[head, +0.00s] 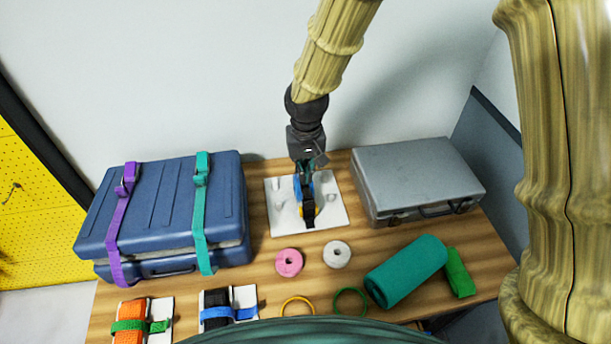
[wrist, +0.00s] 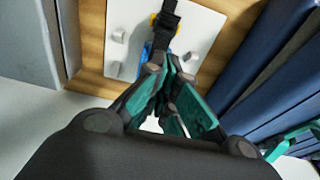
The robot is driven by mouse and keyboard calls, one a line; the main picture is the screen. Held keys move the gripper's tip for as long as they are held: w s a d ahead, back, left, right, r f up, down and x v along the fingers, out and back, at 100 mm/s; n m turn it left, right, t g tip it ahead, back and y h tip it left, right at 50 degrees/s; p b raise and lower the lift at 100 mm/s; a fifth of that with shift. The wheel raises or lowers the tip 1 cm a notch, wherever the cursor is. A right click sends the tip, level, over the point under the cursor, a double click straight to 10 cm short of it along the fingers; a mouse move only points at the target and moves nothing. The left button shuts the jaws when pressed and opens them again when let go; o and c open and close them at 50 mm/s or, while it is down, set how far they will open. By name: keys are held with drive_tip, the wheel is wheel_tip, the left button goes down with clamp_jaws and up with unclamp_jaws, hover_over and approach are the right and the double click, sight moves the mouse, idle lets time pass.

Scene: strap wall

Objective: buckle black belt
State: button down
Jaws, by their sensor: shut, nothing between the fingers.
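The black belt (head: 308,207) lies on a white board (head: 335,205) at the middle of the table, with a yellow piece and a blue piece beside or under it. In the wrist view the black belt (wrist: 168,30) runs down the white board (wrist: 203,38) toward my fingers. My gripper (head: 306,170) is above the upper part of the board, over the belt's far end. In the wrist view my gripper (wrist: 165,68) shows its green-padded fingers closed together with nothing between them. My fingers hide part of the blue piece and the belt's end. I cannot tell whether they touch the belt.
A blue suitcase (head: 170,215) with purple and teal straps stands left. A grey case (head: 415,180) stands right. Pink (head: 289,262) and white (head: 337,254) rolls, a green cylinder (head: 405,270), an orange bundle (head: 130,310) and a black bundle with a blue strap (head: 215,308) lie in front.

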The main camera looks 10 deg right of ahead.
wheel_tip(320, 180, up, 8)
drive_tip(key=s+b, duration=0.2)
drive_tip(key=shift+s+d, duration=0.15)
drive_tip(key=shift+s, duration=0.1)
drive_tip(key=shift+s+f, duration=0.1)
drive_tip(key=shift+s, duration=0.05)
